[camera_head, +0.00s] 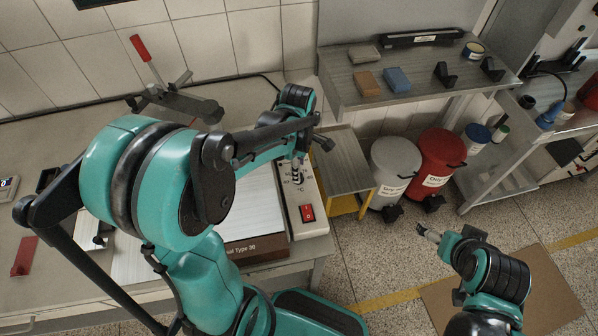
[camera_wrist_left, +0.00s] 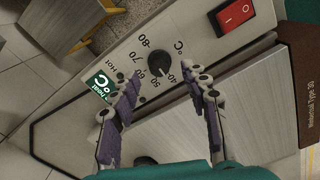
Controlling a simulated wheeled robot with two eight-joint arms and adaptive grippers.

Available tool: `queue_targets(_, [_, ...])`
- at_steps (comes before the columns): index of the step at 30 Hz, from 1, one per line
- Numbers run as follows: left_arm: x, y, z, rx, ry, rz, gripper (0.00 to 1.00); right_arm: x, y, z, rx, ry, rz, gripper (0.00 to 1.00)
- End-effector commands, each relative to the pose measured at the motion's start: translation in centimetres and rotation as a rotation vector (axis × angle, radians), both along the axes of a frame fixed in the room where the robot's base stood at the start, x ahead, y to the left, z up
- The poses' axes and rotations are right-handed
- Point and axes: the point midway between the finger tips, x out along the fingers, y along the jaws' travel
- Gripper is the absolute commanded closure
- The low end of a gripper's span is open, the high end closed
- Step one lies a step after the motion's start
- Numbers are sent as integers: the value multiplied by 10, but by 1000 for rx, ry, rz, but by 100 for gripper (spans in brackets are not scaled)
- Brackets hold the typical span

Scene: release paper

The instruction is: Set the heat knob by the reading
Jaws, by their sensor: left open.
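The black heat knob (camera_wrist_left: 160,65) sits on a pale control panel (camera_head: 306,194), inside a printed °C scale running from 40 to 80. Its pointer setting is too small to tell. My left gripper (camera_wrist_left: 163,82) is open, with its two purple-padded fingers on either side of the knob; whether they touch it cannot be told.
A small meter (camera_head: 8,187) lies at the table's left edge, its reading too small to make out. A red-handled lever press (camera_head: 160,95) stands behind my left arm. A shelf (camera_head: 420,92) with blocks, and grey (camera_head: 395,165) and red (camera_head: 436,160) bins, are to the right.

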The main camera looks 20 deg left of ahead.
Motion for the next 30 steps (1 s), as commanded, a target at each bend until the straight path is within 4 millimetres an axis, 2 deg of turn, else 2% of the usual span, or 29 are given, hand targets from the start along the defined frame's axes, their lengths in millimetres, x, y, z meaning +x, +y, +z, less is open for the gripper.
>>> queue_targets(1, [0, 0, -10, 0, 0, 0, 54, 0, 0, -5, 0, 0, 0, 12])
queue_targets(6, [0, 0, -27, 0, 0, -1, 54, 0, 0, -10, 0, 0, 0, 12])
queue_targets(16, [0, 0, -30, 0, 0, -1, 54, 0, 0, -10, 0, 0, 0, 12])
queue_targets(21, [0, 0, -30, 0, 0, -1, 99, 0, 0, -10, 0, 0, 0, 12])
queue_targets(30, [0, 0, -30, 0, 0, -15, 100, 0, 0, -11, 0, 0, 0, 12])
